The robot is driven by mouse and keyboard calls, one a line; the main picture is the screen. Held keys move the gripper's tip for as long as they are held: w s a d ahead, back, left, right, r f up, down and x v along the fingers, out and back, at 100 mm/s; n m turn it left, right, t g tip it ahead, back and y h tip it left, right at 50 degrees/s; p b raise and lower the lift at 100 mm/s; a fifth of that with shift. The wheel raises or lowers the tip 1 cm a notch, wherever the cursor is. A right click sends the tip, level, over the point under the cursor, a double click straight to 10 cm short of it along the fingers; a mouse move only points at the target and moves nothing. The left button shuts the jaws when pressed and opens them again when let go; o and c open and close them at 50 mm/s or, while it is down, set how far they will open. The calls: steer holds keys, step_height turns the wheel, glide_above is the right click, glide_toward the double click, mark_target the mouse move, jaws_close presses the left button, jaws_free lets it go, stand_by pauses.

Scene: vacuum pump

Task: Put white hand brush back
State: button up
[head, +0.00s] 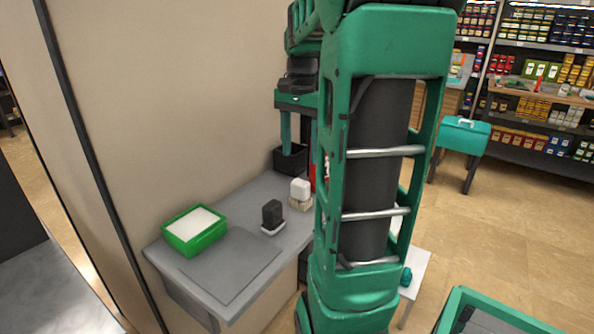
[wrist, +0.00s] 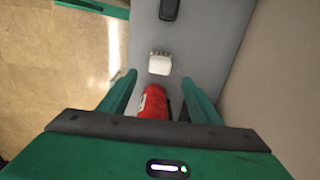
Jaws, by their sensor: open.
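The white hand brush (head: 300,188) stands on the grey worktop, white body up and beige bristles down. In the wrist view the white hand brush (wrist: 160,64) lies just beyond the fingertips, roughly centred between them and apart from them. My gripper (head: 299,150) hangs above the far part of the worktop with its fingers down. In the wrist view my gripper (wrist: 159,78) is open, with nothing held. A red object (wrist: 153,103) shows between the fingers, nearer the palm. My arm hides part of the worktop in the head view.
A black brush (head: 272,214) stands nearer on the worktop, beside a dark grey mat (head: 232,266). A green tray (head: 195,241) with white content sits by the wall. A black open box (head: 287,163) stands behind the white brush. The wall (head: 175,110) borders the worktop.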

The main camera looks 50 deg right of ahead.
steer(key=s+a+f+n, duration=1)
steer(key=s+a, duration=0.3)
steer(key=a, duration=0.3)
steer(key=shift+s+f+n, duration=0.3)
steer(key=shift+s+f, duration=0.05)
steer(key=shift+f, duration=0.2)
steer(key=shift+a, duration=0.1)
